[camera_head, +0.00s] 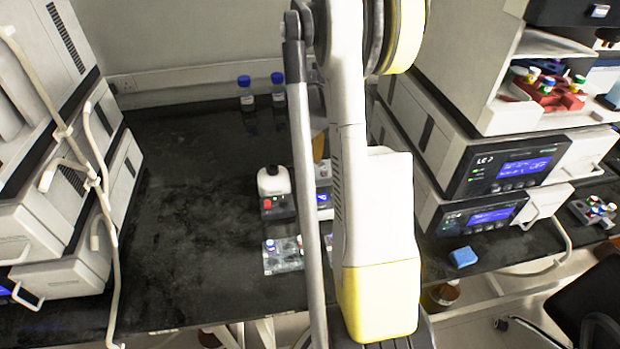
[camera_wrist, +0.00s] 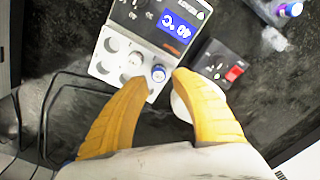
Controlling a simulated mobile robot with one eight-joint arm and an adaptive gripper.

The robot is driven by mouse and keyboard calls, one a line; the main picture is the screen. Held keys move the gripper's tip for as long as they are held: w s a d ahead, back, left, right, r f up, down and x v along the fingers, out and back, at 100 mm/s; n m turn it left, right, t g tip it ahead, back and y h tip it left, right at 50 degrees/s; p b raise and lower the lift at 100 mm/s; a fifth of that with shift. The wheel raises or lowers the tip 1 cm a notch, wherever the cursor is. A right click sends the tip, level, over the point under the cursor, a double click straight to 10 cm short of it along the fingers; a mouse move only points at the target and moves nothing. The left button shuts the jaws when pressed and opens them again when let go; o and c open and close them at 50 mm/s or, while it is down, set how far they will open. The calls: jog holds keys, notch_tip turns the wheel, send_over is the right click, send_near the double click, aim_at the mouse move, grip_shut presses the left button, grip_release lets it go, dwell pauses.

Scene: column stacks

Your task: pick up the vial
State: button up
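A vial (camera_wrist: 158,74) with a white top and a blue ring stands in a pale block with round wells (camera_wrist: 103,67) in the wrist view. My gripper (camera_wrist: 160,81) is open, its two yellow fingers apart, with the vial top seen between and just beyond the fingertips. I cannot tell how far above it the tips are. In the head view, a small vial (camera_head: 270,244) stands in a clear rack (camera_head: 283,264) near the front of the bench. My arm hides the gripper and part of that area there.
A heater with a blue display (camera_wrist: 172,30) adjoins the block. A mixer with a red switch (camera_wrist: 234,73) stands close right; its white top is partly behind the right finger. Blue-capped bottles (camera_head: 246,100) stand at the back. Instrument stacks flank both sides. The bench's left middle (camera_head: 190,200) is clear.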

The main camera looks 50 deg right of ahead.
aim_at(310, 170)
notch_tip(310, 170, down, 4)
jog(key=shift+s+d+b, duration=0.1)
jog(key=shift+b, duration=0.7)
jog(key=shift+r, duration=0.1)
grip_shut()
jog(key=shift+r, duration=0.1)
